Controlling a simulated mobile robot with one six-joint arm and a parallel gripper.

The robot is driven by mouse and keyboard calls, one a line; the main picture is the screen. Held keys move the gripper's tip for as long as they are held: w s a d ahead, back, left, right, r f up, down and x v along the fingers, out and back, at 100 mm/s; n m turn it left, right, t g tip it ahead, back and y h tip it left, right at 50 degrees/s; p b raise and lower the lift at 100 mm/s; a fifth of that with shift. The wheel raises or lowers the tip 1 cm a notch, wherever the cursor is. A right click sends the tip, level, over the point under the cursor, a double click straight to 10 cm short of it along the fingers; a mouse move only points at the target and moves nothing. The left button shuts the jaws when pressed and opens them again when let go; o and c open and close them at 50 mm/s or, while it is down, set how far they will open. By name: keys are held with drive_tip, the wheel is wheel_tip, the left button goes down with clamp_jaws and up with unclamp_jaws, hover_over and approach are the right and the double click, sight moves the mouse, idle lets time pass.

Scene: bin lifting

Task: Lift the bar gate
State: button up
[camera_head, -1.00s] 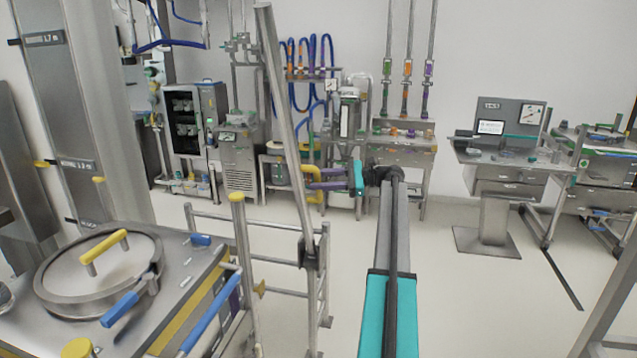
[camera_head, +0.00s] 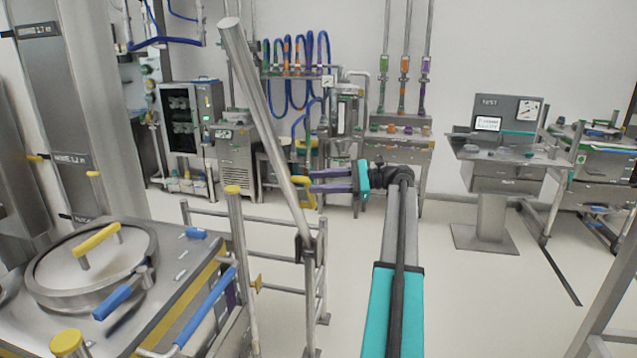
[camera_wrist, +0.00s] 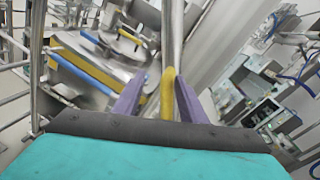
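The bar gate is a long grey bar (camera_head: 265,115) rising from a black hinge (camera_head: 306,248) on a rail post, tilted up and to the left. A yellow handle (camera_head: 301,201) sits on its lower half. My gripper (camera_head: 312,181), with purple fingers and a teal body, reaches in from the right at the handle. In the wrist view, the yellow handle (camera_wrist: 167,97) stands between my two fingers (camera_wrist: 158,92), close to the right one, with a gap on the left. The fingers are apart. The bar (camera_wrist: 172,35) runs up beyond them.
A steel vessel with a round lid (camera_head: 92,265) and blue and yellow handles stands at the left. Low rails (camera_head: 255,218) surround the hinge post. A test console (camera_head: 505,125) stands at the right. Floor is clear in the right middle.

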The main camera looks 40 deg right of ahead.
drive_tip(key=shift+s+a+r+b, duration=0.1)
drive_tip(key=shift+s+a+b, duration=0.15)
drive_tip(key=shift+s+a, duration=0.5)
drive_tip(key=shift+s+a+r+b, duration=0.1)
drive_tip(key=shift+s+a+b, duration=0.1)
drive_tip(key=shift+s+a, duration=0.5)
drive_tip(key=shift+s+d, duration=0.15)
